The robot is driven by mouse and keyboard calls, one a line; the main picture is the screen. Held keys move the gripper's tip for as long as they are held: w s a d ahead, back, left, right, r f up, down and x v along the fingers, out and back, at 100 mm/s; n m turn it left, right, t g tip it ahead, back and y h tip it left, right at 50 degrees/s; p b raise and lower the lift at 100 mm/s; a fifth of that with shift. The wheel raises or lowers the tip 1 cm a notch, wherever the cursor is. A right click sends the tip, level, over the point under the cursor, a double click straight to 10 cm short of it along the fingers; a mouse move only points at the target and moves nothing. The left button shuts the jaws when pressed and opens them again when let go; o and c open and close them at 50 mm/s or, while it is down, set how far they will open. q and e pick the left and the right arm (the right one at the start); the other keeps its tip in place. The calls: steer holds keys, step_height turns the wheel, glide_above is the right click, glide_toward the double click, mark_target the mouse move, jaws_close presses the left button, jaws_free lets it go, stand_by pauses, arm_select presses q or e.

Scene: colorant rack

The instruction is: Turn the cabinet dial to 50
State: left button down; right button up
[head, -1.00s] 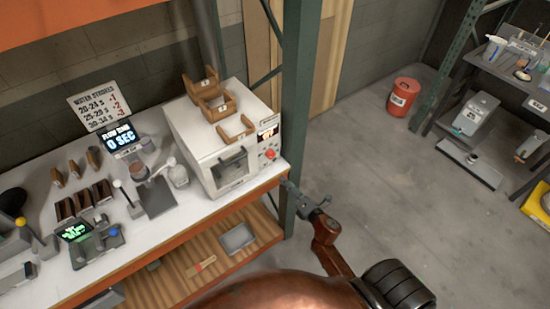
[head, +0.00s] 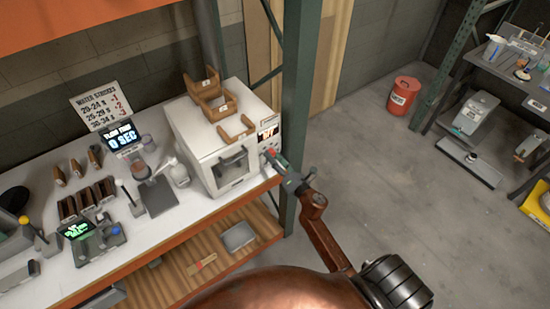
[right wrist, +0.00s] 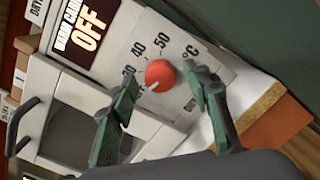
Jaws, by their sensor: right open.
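The white cabinet (head: 213,158) stands at the right end of the bench in the head view. Its red dial (right wrist: 160,75) shows in the right wrist view, with 30, 40, 50 and °C printed around it. The dial's light mark points to the lower left, away from the 50. The display (right wrist: 85,28) reads OFF. My right gripper (right wrist: 160,92) is open, with one green-grey finger on each side of the dial; I cannot tell whether they touch it. In the head view my right gripper (head: 272,160) is at the cabinet's front right and partly hides the dial. My left gripper is out of view.
Wooden trays (head: 217,104) sit on the cabinet. The white bench (head: 135,235) holds a timer screen (head: 118,137) and several small instruments to the left. A green rack post (head: 298,100) stands close to the right of the cabinet. The floor (head: 400,190) beyond is largely clear.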

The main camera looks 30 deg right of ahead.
steer(key=shift+c, duration=0.2)
steer(key=c, duration=1.1)
